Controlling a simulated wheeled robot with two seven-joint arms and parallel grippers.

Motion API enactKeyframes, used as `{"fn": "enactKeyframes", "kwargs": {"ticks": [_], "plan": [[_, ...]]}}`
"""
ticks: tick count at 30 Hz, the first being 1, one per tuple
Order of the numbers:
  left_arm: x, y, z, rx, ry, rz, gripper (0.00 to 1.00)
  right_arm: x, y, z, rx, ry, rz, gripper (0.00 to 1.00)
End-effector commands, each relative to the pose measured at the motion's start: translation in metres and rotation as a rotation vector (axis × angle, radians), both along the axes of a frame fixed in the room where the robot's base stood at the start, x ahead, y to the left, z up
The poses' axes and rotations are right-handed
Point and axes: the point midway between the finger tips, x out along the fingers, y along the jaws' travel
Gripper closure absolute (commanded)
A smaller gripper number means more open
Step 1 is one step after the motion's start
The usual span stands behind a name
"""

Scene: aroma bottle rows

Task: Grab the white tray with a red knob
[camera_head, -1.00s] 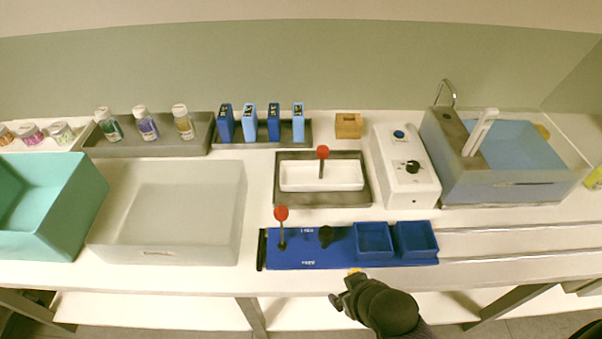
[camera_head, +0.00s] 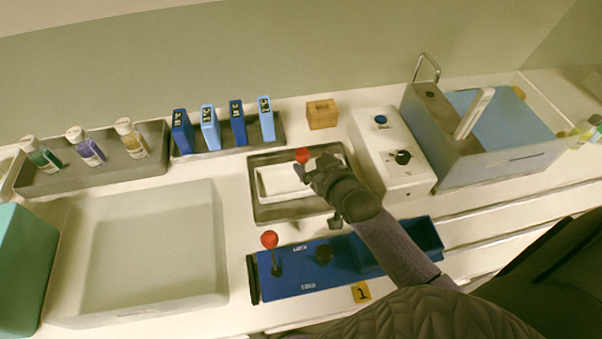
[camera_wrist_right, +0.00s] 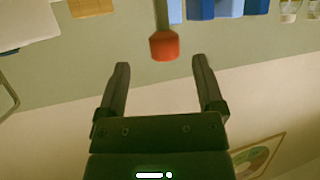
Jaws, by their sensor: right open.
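The white tray (camera_head: 275,184) sits in a dark grey holder (camera_head: 257,162) in the middle of the bench. Its red knob (camera_head: 302,155) stands up on a stem; the stem is mostly hidden by my gripper in the head view. My right gripper (camera_head: 314,172) is over the tray's right part, close to the knob, and hides part of the tray. In the right wrist view my right gripper (camera_wrist_right: 161,68) is open and empty, with the red knob (camera_wrist_right: 164,46) just beyond and between the fingertips, apart from both. My left gripper is not in view.
A blue stand (camera_head: 305,281) with another red knob (camera_head: 269,240) is in front. A white control box (camera_head: 405,183) is close on the right. A wooden block (camera_head: 321,114) and blue boxes (camera_head: 210,127) stand behind. A large translucent bin (camera_head: 140,250) is at left.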

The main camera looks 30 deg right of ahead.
Motion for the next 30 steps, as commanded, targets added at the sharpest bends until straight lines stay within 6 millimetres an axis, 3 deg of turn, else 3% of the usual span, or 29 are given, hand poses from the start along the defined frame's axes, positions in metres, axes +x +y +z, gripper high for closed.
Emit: {"fn": "enactKeyframes", "kwargs": {"ticks": [10,18,30], "plan": [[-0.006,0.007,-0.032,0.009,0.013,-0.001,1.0,0.056,0.005,-0.027,0.0,0.003,0.0,0.13],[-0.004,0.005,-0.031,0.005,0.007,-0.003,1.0,0.062,0.005,-0.025,-0.001,0.003,0.0,0.13],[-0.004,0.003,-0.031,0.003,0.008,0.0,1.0,0.061,0.005,-0.025,-0.001,0.003,0.0,0.98]]}}
